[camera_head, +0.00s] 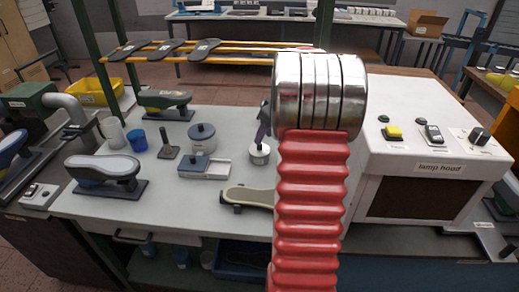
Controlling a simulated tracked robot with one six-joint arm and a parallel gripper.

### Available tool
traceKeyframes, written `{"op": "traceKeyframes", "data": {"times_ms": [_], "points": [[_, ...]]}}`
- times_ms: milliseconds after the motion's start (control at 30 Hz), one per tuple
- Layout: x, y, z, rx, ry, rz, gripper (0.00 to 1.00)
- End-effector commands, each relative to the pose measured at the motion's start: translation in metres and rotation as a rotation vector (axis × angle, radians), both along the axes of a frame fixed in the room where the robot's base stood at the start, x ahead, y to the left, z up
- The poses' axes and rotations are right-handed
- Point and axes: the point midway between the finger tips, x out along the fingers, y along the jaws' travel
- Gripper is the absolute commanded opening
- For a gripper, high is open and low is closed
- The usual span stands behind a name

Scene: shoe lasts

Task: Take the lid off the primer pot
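A round grey pot with a lid and a small knob on top (202,134) stands upright on the light grey bench, left of the picture's middle. It looks like the primer pot, and its lid sits on it. A small white-and-metal pot (260,155) stands to its right, with a dark upright piece (263,124) over it that I cannot identify. My arm, with red bellows and metal rings, fills the middle right foreground. It hides part of the bench behind it. I cannot make out my gripper, so its opening and its place relative to the pot do not show.
In front of the grey pot is a small tray-like box (205,167). A blue cup (137,140), a white cup (112,131) and mounted shoe forms (103,170) stand to the left. Bare bench (170,205) lies at the front left.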

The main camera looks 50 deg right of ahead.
Motion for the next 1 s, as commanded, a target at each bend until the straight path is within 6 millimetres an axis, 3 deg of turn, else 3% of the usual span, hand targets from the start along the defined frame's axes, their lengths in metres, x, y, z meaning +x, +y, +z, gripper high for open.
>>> {"op": "traceKeyframes", "data": {"times_ms": [300,700,1000], "points": [[0.001,0.000,-0.002,0.000,0.000,0.000,0.38],[0.019,0.001,-0.043,0.000,0.001,0.001,0.38],[0.022,0.001,-0.047,-0.002,-0.001,0.001,0.38]]}}
